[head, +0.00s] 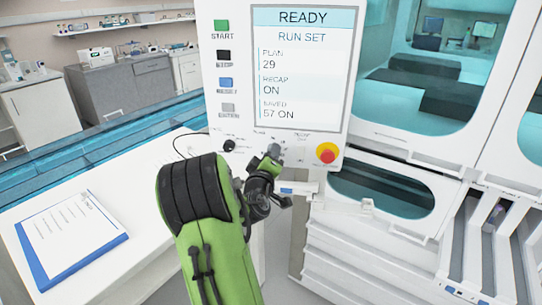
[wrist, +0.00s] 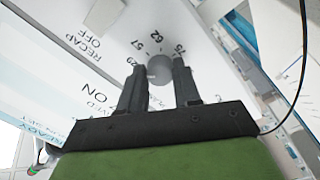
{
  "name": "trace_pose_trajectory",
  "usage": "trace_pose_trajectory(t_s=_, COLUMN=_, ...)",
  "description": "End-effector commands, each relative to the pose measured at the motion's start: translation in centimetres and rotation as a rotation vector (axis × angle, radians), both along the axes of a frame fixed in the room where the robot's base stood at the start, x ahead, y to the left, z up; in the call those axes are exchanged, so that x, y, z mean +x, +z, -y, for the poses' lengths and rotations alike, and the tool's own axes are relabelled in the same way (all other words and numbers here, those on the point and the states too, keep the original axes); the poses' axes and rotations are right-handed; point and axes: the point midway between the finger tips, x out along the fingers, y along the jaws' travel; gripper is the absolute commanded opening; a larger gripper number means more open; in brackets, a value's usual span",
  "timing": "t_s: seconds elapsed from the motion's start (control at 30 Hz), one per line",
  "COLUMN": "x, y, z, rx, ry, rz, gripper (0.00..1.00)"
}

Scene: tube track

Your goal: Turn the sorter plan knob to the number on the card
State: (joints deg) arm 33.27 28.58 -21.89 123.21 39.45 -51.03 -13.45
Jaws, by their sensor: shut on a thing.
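The control panel (head: 212,60) stands upright in the head view. Its screen (head: 303,100) reads READY, RUN SET, PLAN 29, RECAP ON, SAVED 57 ON. In the wrist view the round grey plan knob (wrist: 160,67) has the numbers 29, 57, 62 and 75 around it. My gripper (wrist: 159,76) is shut on this knob, one finger on each side. I cannot make out a pointer mark on it. In the head view my gripper (head: 270,160) is at the panel's lower edge and mostly hides the knob. No card number is readable.
A red emergency button (head: 326,153) on yellow is right of my gripper. Several coloured buttons line the panel's left side, including green START (head: 222,28). A clipboard (head: 72,238) lies on the white table at left; its text is too small to read. RECAP markings (wrist: 82,47) adjoin the dial.

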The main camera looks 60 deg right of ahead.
Motion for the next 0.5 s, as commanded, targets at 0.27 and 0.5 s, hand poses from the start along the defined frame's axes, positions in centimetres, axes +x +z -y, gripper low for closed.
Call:
trace_pose_trajectory(t_s=0.27, x=0.05, y=-0.05, z=-0.02, rx=0.001, ry=0.002, rz=0.001, gripper=0.57)
trace_pose_trajectory(t_s=0.5, x=0.03, y=-0.03, z=-0.02, rx=0.001, ry=0.001, rz=0.002, gripper=0.58)
